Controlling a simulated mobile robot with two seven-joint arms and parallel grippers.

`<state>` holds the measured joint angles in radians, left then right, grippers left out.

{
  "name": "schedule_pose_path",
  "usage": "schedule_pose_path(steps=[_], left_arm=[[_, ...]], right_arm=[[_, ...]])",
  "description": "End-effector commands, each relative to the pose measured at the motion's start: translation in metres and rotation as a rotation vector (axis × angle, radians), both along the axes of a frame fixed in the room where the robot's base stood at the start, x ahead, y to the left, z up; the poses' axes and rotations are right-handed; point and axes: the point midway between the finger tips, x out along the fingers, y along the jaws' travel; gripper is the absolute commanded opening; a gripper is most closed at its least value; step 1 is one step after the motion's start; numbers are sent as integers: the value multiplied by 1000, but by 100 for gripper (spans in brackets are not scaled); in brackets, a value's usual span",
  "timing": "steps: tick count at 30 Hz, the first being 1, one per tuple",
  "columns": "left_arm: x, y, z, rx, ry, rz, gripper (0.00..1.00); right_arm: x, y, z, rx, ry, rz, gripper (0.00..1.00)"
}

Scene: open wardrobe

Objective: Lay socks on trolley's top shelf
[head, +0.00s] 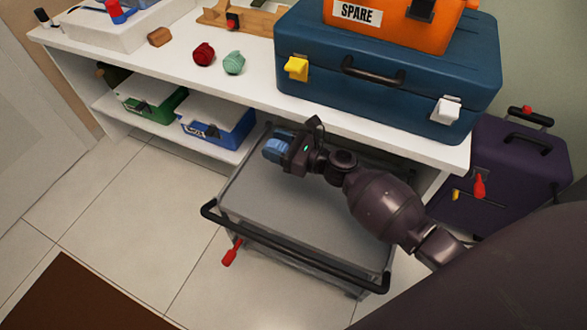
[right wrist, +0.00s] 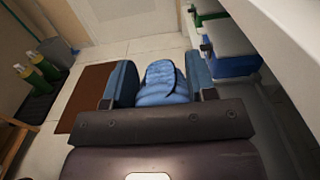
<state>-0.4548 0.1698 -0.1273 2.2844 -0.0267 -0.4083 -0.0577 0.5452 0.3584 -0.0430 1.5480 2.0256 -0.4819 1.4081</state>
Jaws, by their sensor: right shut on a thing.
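My right gripper (head: 280,149) is shut on a blue rolled bundle, which looks like socks (right wrist: 160,84) and sits between the two fingers in the right wrist view. In the head view the gripper is over the far left corner of the grey trolley (head: 285,205), beside the white bench; its height above the top shelf is hard to tell. The visible part of the shelf is bare, and my right arm hides some of it. A dark red bundle (head: 204,54) and a pale green bundle (head: 234,64) lie on the bench. My left gripper is not in view.
The white bench (head: 135,62) carries a large blue case (head: 390,75) with an orange box on top. Green (head: 150,100) and blue (head: 218,126) bins stand on its lower shelf. A black handle (head: 290,245) runs along the trolley's front. A purple suitcase (head: 515,165) stands right.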

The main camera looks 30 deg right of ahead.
Motion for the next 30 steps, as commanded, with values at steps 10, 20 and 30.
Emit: schedule_pose_path(steps=[10,20,30], left_arm=[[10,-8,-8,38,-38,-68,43],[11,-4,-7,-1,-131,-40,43],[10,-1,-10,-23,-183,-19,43]], right_arm=[[-5,0,-92,1,21,-1,28],[-2,0,-138,1,11,-1,28],[-3,0,-173,2,14,-2,28]])
